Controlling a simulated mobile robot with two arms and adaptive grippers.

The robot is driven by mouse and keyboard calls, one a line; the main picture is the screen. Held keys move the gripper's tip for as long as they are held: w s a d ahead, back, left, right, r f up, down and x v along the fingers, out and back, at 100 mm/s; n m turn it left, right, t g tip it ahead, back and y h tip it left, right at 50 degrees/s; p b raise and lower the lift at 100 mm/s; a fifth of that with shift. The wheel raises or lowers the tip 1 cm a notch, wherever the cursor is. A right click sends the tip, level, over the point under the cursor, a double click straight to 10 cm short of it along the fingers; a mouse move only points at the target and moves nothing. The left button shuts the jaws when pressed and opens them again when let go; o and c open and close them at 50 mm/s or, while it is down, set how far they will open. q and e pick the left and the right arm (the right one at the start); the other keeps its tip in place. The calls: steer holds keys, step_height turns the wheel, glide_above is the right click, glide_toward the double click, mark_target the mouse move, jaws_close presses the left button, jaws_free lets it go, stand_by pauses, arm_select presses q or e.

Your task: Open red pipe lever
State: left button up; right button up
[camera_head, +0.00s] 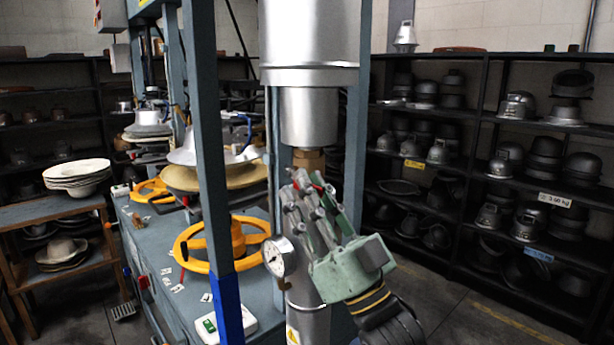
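My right gripper (312,188) reaches up from the lower right, with its green-grey fingers in front of the vertical metal pipe (308,308). A small bit of red, likely the red pipe lever (331,190), shows between and behind the fingers. Most of the lever is hidden, so I cannot tell its angle or whether the fingers touch it. The fingers lie close together, but whether they are shut on anything is unclear. A brass fitting (309,159) sits on the pipe just above the fingertips. My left gripper is not in view.
A round pressure gauge (279,257) is just left of the gripper. A yellow handwheel (192,246) and blue-grey press posts (208,150) stand to the left. Shelves of metal hat moulds (516,106) line the right. Floor on the lower right is clear.

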steer(key=shift+w+a+r, duration=0.25)
steer(key=shift+r, duration=0.1)
steer(key=shift+s, duration=0.15)
steer(key=shift+c, duration=0.3)
jaws_close()
